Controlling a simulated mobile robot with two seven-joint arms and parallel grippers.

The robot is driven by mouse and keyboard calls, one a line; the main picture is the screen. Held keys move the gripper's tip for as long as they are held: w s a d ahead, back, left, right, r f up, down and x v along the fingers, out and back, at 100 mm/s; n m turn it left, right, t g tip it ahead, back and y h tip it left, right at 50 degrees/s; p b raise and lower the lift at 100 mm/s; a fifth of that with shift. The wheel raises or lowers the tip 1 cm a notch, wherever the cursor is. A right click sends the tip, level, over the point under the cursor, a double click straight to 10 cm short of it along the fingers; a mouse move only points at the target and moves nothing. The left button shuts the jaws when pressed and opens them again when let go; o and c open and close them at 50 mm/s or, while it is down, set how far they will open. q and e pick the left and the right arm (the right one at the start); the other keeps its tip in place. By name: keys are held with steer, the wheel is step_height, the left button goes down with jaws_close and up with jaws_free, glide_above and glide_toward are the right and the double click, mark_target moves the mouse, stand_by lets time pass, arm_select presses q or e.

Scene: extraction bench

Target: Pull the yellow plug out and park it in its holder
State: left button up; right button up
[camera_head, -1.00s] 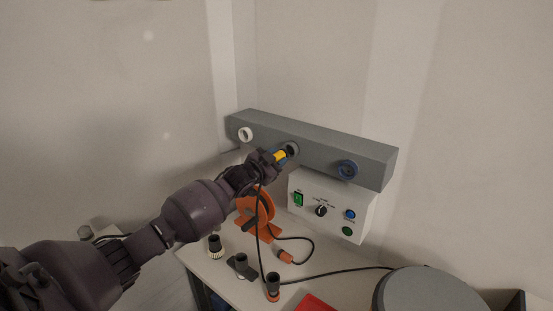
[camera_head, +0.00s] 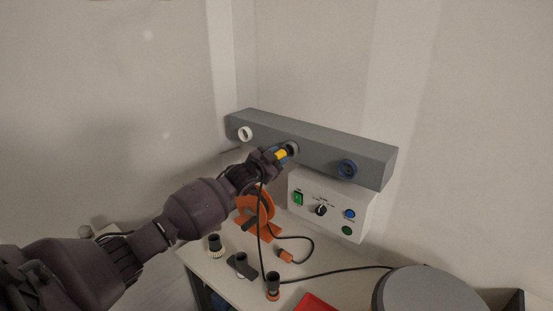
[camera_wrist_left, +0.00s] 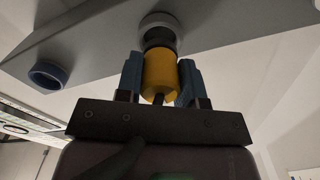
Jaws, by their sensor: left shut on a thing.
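The yellow plug (camera_head: 281,155) is at the middle socket (camera_head: 292,148) of the grey wall rail, with a dark band between its yellow body and the grey socket ring. In the left wrist view the plug (camera_wrist_left: 160,74) points at the socket ring (camera_wrist_left: 160,27); I cannot tell how deep it sits. My left gripper (camera_head: 279,156) is shut on the plug, one blue-grey finger on each side, also in the left wrist view (camera_wrist_left: 160,80). A black cable hangs from the plug's rear. I cannot tell which of the several bench holders (camera_head: 240,259) is the plug's. My right gripper is not in view.
The grey rail (camera_head: 325,157) also has a white socket (camera_head: 246,134) and a blue socket (camera_head: 347,169). Below are a white control box (camera_head: 331,211), an orange cable reel (camera_head: 254,213), an orange connector (camera_head: 285,256) and a grey round lid (camera_head: 432,291). The cable crosses the bench.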

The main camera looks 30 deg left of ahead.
arm_select(q)
steer(key=shift+w+d+b, duration=0.1)
steer(key=shift+w+b, duration=0.2)
steer(key=shift+w, duration=0.8)
steer(key=o, duration=1.2)
steer(key=shift+s, duration=0.25)
steer(key=s, duration=0.7)
steer(key=s+b, duration=0.1)
steer(key=s, duration=0.2)
steer(key=shift+s+a, duration=0.15)
steer(key=shift+a, duration=0.25)
